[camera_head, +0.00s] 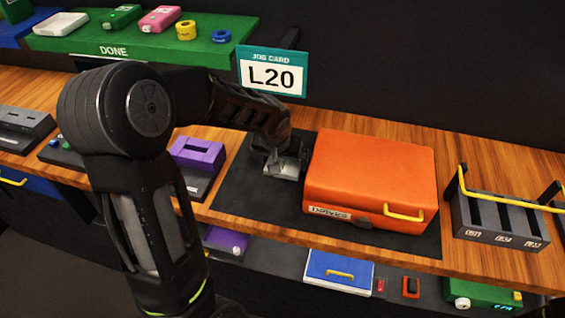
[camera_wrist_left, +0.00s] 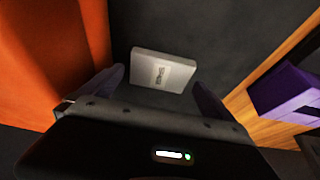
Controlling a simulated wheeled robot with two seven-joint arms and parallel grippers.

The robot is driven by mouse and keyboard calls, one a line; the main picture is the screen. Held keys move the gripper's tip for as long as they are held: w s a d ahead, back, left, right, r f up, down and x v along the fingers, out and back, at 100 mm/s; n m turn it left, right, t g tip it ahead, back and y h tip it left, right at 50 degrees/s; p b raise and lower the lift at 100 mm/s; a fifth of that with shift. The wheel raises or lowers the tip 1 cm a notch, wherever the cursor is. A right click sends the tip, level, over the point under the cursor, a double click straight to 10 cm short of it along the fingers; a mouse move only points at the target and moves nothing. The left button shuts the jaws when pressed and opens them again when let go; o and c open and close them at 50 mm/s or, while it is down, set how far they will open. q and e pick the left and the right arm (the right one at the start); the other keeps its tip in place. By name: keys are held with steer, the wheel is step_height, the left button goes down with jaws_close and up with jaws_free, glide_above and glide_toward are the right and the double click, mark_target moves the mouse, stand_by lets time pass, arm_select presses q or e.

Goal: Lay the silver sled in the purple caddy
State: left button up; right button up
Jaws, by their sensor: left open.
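The silver sled (camera_head: 288,168) is a small, flat, light grey block lying on the dark mat, left of the orange case. In the left wrist view the sled (camera_wrist_left: 163,72) lies beyond my fingertips, between their lines, with a small label on top. My left gripper (camera_head: 272,158) points down over the sled with its fingers apart and holds nothing. It partly hides the sled in the head view. The purple caddy (camera_head: 198,153) stands on a dark base left of the mat; it also shows at the right of the left wrist view (camera_wrist_left: 283,92). My right gripper is not in view.
A large orange case (camera_head: 370,170) stands on the mat (camera_head: 240,203), close right of my left gripper. A grey slotted rack (camera_head: 497,217) with yellow handles is at the right. A green DONE shelf (camera_head: 75,45) with small items and an L20 job card (camera_head: 272,75) are behind.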

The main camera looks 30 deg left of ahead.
arm_select(q)
steer(key=b+v, duration=0.1)
steer(key=v, duration=0.9)
steer(key=shift+t+y, duration=0.7)
steer(key=shift+y, duration=0.1)
steer(key=s+f+b, duration=0.1)
steer(key=f+b, duration=0.1)
steer(key=s+a+f+b, duration=0.1)
steer(key=f+b, duration=0.1)
steer(key=s+a+f+b, duration=0.1)
steer(key=f+b, duration=0.1)
steer(key=shift+a+f, duration=0.1)
steer(key=shift+a, duration=0.05)
steer(key=d+t, duration=0.1)
steer(key=w+d+t, duration=0.1)
steer(key=shift+w+d, duration=0.1)
steer(key=shift+d, duration=0.2)
steer(key=shift+w+r, duration=0.25)
steer(key=shift+w, duration=0.05)
